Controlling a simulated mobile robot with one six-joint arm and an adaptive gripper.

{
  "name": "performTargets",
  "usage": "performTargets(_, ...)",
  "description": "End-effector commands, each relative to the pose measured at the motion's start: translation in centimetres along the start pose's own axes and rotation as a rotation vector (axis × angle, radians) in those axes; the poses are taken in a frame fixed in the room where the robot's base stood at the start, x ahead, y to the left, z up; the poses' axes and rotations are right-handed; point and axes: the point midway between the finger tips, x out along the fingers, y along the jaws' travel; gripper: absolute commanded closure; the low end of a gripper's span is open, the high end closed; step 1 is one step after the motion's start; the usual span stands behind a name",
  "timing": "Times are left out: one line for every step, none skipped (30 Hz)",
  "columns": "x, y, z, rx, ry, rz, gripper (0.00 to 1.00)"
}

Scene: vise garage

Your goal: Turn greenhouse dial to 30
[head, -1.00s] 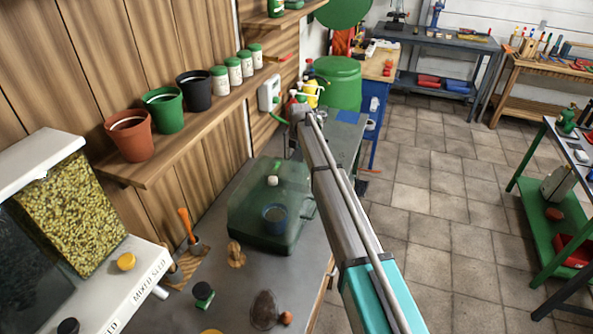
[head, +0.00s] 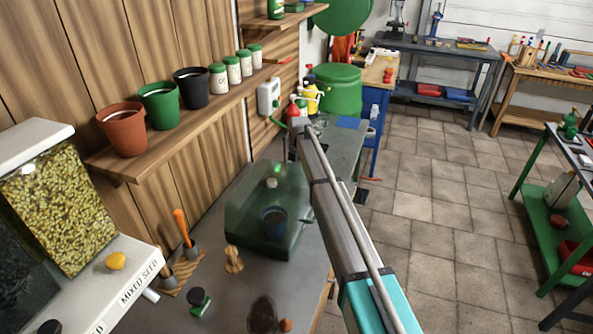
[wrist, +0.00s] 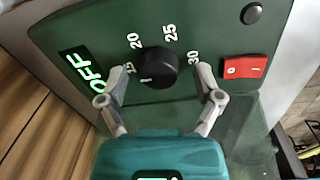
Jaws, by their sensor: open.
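The greenhouse (head: 245,222) is a translucent green box on the grey bench, with a dark pot (head: 273,221) showing through it. In the wrist view its green panel carries a round black dial (wrist: 158,66) with the numbers 15, 20, 25 and 30 around its upper side. A small pale mark sits at the dial's lower left, off the 30. Glowing green letters (wrist: 83,72) read OFF. My gripper (wrist: 160,74) is open, one finger on each side of the dial; contact is unclear. In the head view my arm hides the gripper.
A red rocker switch (wrist: 244,69) is right of the 30, close to my right finger. A black knob (wrist: 252,13) sits above it. The seed dispenser (head: 110,275) stands at left. A shelf (head: 135,165) of pots runs along the wall.

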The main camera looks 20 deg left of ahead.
Motion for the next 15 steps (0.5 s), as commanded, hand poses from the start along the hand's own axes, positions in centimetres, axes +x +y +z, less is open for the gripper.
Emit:
performTargets(-0.01, 0.00, 0.00, 0.000, 0.000, 0.000, 0.16)
performTargets(-0.01, 0.00, 0.00, 0.000, 0.000, 0.000, 0.16)
performTargets(-0.01, 0.00, 0.00, 0.000, 0.000, 0.000, 0.18)
performTargets(-0.01, 0.00, 0.00, 0.000, 0.000, 0.000, 0.24)
performTargets(-0.01, 0.00, 0.00, 0.000, 0.000, 0.000, 0.29)
performTargets(-0.01, 0.00, 0.00, 0.000, 0.000, 0.000, 0.37)
performTargets(-0.01, 0.00, 0.00, 0.000, 0.000, 0.000, 0.42)
performTargets(-0.01, 0.00, 0.00, 0.000, 0.000, 0.000, 0.48)
performTargets(-0.01, -0.01, 0.00, 0.000, 0.000, 0.000, 0.55)
performTargets(-0.01, -0.01, 0.00, 0.000, 0.000, 0.000, 0.61)
performTargets(-0.01, -0.01, 0.00, 0.000, 0.000, 0.000, 0.66)
performTargets(-0.01, -0.01, 0.00, 0.000, 0.000, 0.000, 0.74)
performTargets(-0.01, -0.01, 0.00, 0.000, 0.000, 0.000, 0.79)
performTargets(-0.01, -0.02, 0.00, 0.000, 0.000, 0.000, 0.85)
performTargets(-0.01, -0.02, 0.00, 0.000, 0.000, 0.000, 0.92)
